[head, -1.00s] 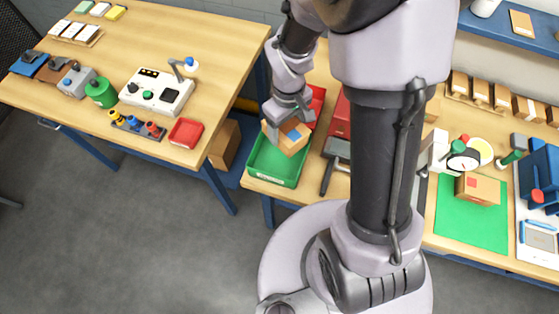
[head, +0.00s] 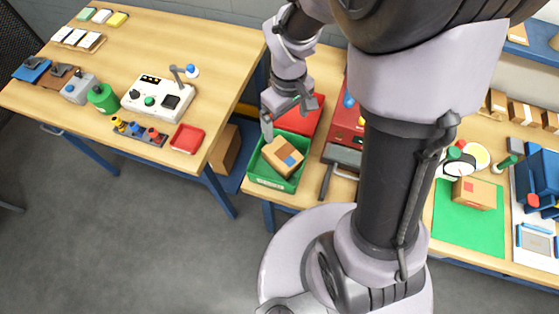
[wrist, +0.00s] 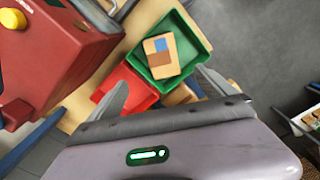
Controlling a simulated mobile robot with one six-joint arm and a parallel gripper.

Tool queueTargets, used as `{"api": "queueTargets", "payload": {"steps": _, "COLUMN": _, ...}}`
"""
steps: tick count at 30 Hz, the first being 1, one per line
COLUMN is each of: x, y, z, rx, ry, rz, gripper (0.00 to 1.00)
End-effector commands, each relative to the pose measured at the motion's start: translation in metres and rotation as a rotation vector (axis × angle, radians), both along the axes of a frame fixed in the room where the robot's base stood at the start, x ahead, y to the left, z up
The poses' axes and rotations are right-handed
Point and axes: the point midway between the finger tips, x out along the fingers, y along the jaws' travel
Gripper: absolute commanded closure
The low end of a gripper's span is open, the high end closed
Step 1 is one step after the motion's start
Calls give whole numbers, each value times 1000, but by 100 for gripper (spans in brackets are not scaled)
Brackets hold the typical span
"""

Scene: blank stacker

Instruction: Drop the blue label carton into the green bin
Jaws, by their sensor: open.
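The blue label carton (head: 283,156) is a tan box with a blue square and a brown patch. It sits inside the green bin (head: 266,183) in the head view, turned at an angle to the bin walls. The wrist view also shows the carton (wrist: 160,56) within the green bin (wrist: 197,36), beyond my fingers. My gripper (head: 288,117) is open and empty, above and behind the carton, near the red bin. In the wrist view the fingers of my gripper (wrist: 164,82) are spread wide, with nothing between them. Whether the carton lies fully flat is unclear.
A red bin (head: 316,118) stands right behind the green one. A red machine (head: 343,128) is close on the right, and appears large in the wrist view (wrist: 50,50). Another carton with a red label (head: 477,192) sits on a green mat (head: 465,230).

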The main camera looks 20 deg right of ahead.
Motion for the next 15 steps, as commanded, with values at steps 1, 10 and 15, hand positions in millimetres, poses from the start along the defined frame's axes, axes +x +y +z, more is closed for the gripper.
{"api": "queueTargets", "payload": {"steps": 1, "x": 1, "y": 0, "z": 21, "rx": 0, "ry": -5, "rz": 0, "gripper": 5}}
{"api": "queueTargets", "payload": {"steps": 10, "x": 0, "y": 0, "z": 95, "rx": 1, "ry": -2, "rz": 1, "gripper": 5}}
{"api": "queueTargets", "payload": {"steps": 15, "x": 0, "y": 0, "z": 108, "rx": 0, "ry": 0, "rz": 0, "gripper": 5}}
